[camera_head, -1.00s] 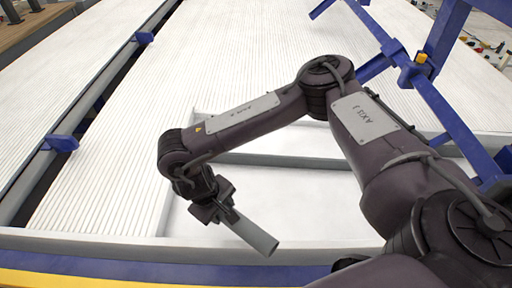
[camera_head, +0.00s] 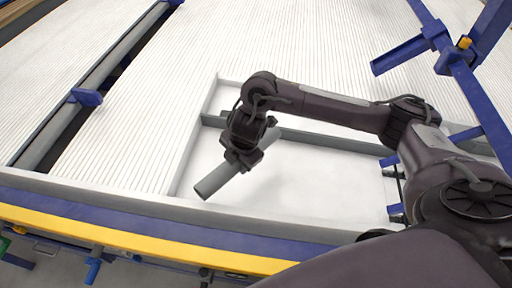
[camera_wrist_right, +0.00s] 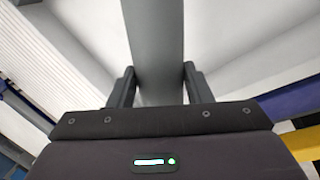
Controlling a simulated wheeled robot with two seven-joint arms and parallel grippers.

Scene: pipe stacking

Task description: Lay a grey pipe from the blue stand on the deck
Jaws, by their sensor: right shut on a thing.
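My right gripper (camera_head: 243,157) is shut on a grey pipe (camera_head: 222,180) and holds it over the white recessed part of the deck (camera_head: 300,178). In the head view the pipe slants, its near end toward the lower left and its other end behind the gripper. In the right wrist view the pipe (camera_wrist_right: 155,45) runs up between the two fingers (camera_wrist_right: 160,88). I cannot tell how high it is above the deck. The blue stand (camera_head: 465,75) is at the upper right, partly out of frame. My left gripper is not in view.
Ribbed white panels (camera_head: 150,90) cover the deck left of and behind the recess. A dark gap with a blue bracket (camera_head: 87,97) lies at the left. The recess floor looks clear.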

